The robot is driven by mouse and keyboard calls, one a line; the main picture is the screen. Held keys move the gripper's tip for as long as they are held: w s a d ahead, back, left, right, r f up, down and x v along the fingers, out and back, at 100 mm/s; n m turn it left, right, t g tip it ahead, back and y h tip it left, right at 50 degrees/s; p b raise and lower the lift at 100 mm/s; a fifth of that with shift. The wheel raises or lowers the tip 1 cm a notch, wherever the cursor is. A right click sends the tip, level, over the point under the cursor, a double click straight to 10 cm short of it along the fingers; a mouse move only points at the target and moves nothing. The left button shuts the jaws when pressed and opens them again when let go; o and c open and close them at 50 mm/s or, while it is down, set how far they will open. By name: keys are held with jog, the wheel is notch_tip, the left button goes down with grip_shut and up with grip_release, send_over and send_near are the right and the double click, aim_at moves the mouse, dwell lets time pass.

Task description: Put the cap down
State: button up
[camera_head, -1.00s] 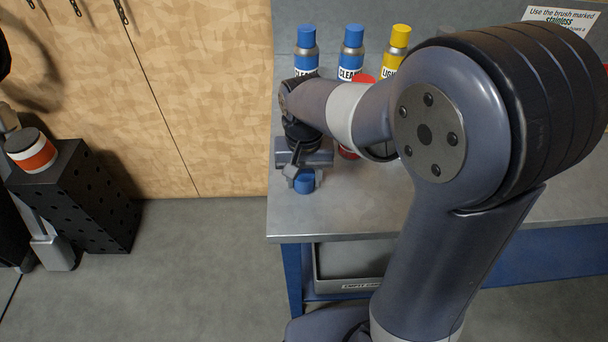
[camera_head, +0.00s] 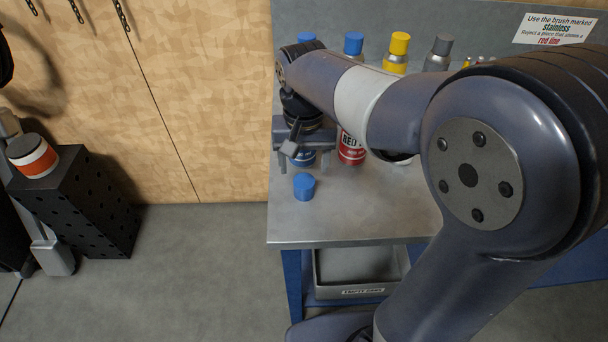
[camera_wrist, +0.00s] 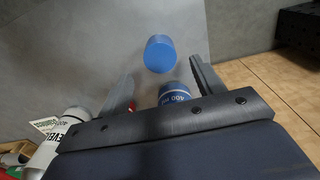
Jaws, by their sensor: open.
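The blue cap (camera_head: 304,187) stands on the bare metal bench top near its front left corner. In the wrist view the cap (camera_wrist: 160,54) shows beyond the fingertips, with nothing touching it that I can see. My gripper (camera_head: 302,166) is open and empty, above and behind the cap. Its two spread fingers also show in the wrist view (camera_wrist: 163,80). A blue-labelled can (camera_head: 304,158) stands behind the cap, largely hidden by my gripper. Part of this can shows between the fingers in the wrist view (camera_wrist: 176,94).
A red-labelled can (camera_head: 351,148) stands right of my gripper, partly behind my arm. Along the back are cans with blue (camera_head: 353,44), yellow (camera_head: 399,44) and grey (camera_head: 442,46) caps. The bench top (camera_head: 350,215) is clear around the cap. A grey bin (camera_head: 362,270) sits below.

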aim_at(304, 181)
notch_tip(304, 181, up, 5)
jog(key=shift+r, duration=0.1)
dwell(0.4)
notch_tip(304, 181, down, 13)
jog(key=shift+f+b, duration=0.1)
jog(key=shift+b, duration=0.45)
notch_tip(304, 181, up, 3)
jog(key=shift+r+p, duration=0.1)
jog(key=shift+p, duration=0.2)
jog(key=shift+r, duration=0.6)
jog(key=shift+f, duration=0.1)
